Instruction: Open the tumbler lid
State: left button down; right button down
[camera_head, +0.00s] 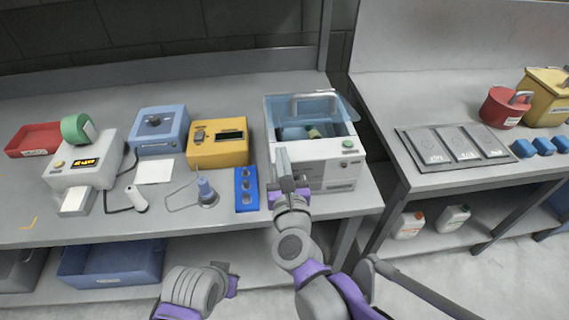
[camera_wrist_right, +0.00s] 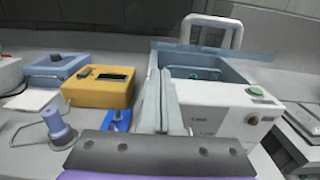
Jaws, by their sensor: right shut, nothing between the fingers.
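The tumbler (camera_head: 325,174) is a white box with a green button at the front right of the bench. Its translucent blue lid (camera_head: 340,110) has a pale bar handle and appears raised and tilted over the opening; its exact angle is hard to tell. In the right wrist view the lid (camera_wrist_right: 235,51) is a thin, nearly edge-on strip, and the tumbler's (camera_wrist_right: 218,112) blue-grey inside shows below it. My right gripper (camera_head: 281,158) is shut and empty at the tumbler's front left. Its fingers (camera_wrist_right: 160,84) overlap the tumbler's left side there.
A blue block with holes (camera_head: 246,190), a yellow instrument (camera_head: 218,143) and a soldering-type stand (camera_head: 206,194) lie left of the tumbler. A metal post (camera_head: 325,35) rises behind it. A gap separates this bench from the right bench (camera_head: 455,187).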

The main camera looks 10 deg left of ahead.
aim_at(277, 122)
jog(key=x, duration=0.5)
jog(key=shift+w+a, duration=0.15)
jog(key=shift+w, duration=0.2)
jog(key=shift+r, duration=0.15)
jog(key=shift+r+p, duration=0.55)
jog(key=shift+r, duration=0.05)
jog(key=w+r+p, duration=0.1)
jog(key=r+p, duration=0.1)
jog(key=r, duration=0.1)
jog(key=w+r+p, duration=0.1)
jog(key=r+p, duration=0.1)
jog(key=w+a+r+p, duration=0.1)
jog(key=r+p, duration=0.1)
jog(key=r, duration=0.1)
jog(key=shift+r, duration=0.3)
jog(key=w+a+r+g+p, duration=0.1)
jog(key=w+a+r, duration=0.3)
jog(key=w+r, duration=0.5)
jog(key=shift+w+g+h, duration=0.3)
jog(key=shift+w, duration=1.25)
